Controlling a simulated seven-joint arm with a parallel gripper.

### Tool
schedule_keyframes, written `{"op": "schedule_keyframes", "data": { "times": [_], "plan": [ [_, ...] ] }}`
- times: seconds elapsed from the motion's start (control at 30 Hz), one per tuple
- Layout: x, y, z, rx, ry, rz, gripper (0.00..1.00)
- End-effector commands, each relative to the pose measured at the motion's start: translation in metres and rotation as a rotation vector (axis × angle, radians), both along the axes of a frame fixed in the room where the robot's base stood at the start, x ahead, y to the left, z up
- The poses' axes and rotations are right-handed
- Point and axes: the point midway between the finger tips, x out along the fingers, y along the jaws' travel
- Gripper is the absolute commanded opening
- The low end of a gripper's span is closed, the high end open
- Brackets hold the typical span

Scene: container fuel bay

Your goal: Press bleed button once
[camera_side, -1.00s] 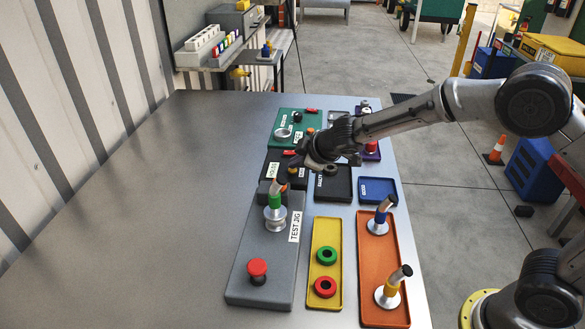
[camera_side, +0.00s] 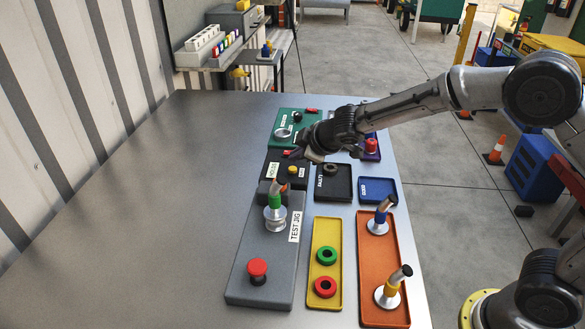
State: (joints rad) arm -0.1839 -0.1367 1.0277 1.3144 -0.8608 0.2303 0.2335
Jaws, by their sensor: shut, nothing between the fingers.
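A black box (camera_side: 270,158) with a small white label and a yellow button (camera_side: 293,170) stands behind the grey test jig. The label is too small to read. A red mushroom button (camera_side: 257,267) stands on the near end of the test jig (camera_side: 246,289). I cannot tell from the lettering which one is the bleed button. My gripper (camera_side: 297,154) is shut and empty, just behind and above the yellow button in the picture. Its fingertips are small and dark, and whether they touch the box is unclear.
A green fitting stands upright on the jig. To the right are a yellow tray (camera_side: 327,224) with two rings, an orange tray (camera_side: 366,275) with two fittings, a black tray (camera_side: 318,195) and a blue tray (camera_side: 390,199). A green panel (camera_side: 280,117) lies behind. The table's left side is clear.

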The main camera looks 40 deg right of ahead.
Motion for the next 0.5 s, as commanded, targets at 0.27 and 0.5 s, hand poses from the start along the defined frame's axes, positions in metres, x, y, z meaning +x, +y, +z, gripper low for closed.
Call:
{"op": "schedule_keyframes", "data": {
  "times": [0.27, 0.5],
  "plan": [
    [0.000, 0.000, 0.026, 0.001, -0.002, 0.000, 0.00],
    [0.000, 0.000, 0.043, 0.001, -0.001, 0.000, 0.00]
  ]
}}
